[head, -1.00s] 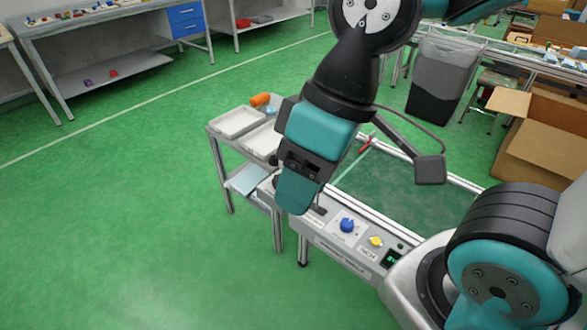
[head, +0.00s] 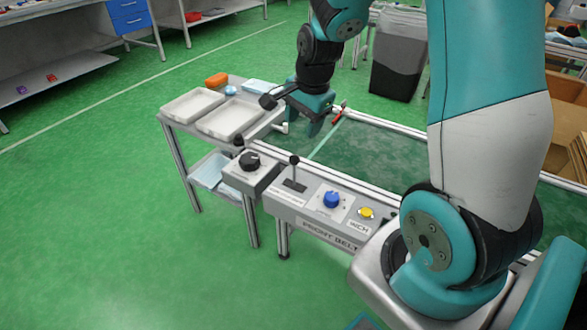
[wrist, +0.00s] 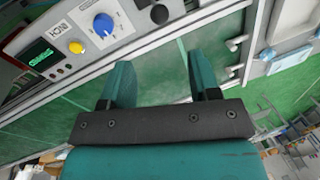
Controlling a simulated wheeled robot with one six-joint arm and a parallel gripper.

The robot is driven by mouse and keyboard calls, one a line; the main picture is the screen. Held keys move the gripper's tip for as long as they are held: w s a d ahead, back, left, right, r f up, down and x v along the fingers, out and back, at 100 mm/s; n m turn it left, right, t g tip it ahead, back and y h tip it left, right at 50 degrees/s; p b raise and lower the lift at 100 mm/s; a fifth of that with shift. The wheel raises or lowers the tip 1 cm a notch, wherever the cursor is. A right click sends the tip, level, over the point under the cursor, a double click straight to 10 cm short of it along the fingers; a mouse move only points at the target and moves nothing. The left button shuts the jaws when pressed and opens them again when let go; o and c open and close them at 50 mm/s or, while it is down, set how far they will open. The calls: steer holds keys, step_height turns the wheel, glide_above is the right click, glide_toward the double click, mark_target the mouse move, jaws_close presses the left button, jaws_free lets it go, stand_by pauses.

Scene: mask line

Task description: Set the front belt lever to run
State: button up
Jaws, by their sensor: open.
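The front belt panel (head: 312,222) is a grey box at the near end of the green belt. Its lever (head: 294,170) is a thin stalk with a black ball top, standing roughly upright in a dark slot; its slot markings are too small to read. In the wrist view, a dark ball at the top edge looks like the lever's knob (wrist: 160,14). My gripper (head: 316,124) is over the belt beyond the panel, apart from the lever. In the wrist view my gripper (wrist: 161,76) shows two teal fingers spread with nothing between them.
A blue knob (head: 331,199) and a yellow button (head: 366,213) sit right of the lever. A box with a black dial (head: 250,161) stands left of it. A cart with white trays (head: 228,118) is behind left. A red-ended stick (head: 338,115) lies by the belt.

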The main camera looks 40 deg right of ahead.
mark_target(295, 159)
steer(key=w+f, duration=0.1)
steer(key=f, duration=0.3)
steer(key=f+b, duration=0.1)
steer(key=f, duration=0.4)
steer(key=w+f+b, duration=0.1)
steer(key=f, duration=0.4)
steer(key=shift+w+a+f, duration=0.2)
steer(key=shift+w+a, duration=0.05)
steer(key=shift+w, duration=0.1)
jaws_close()
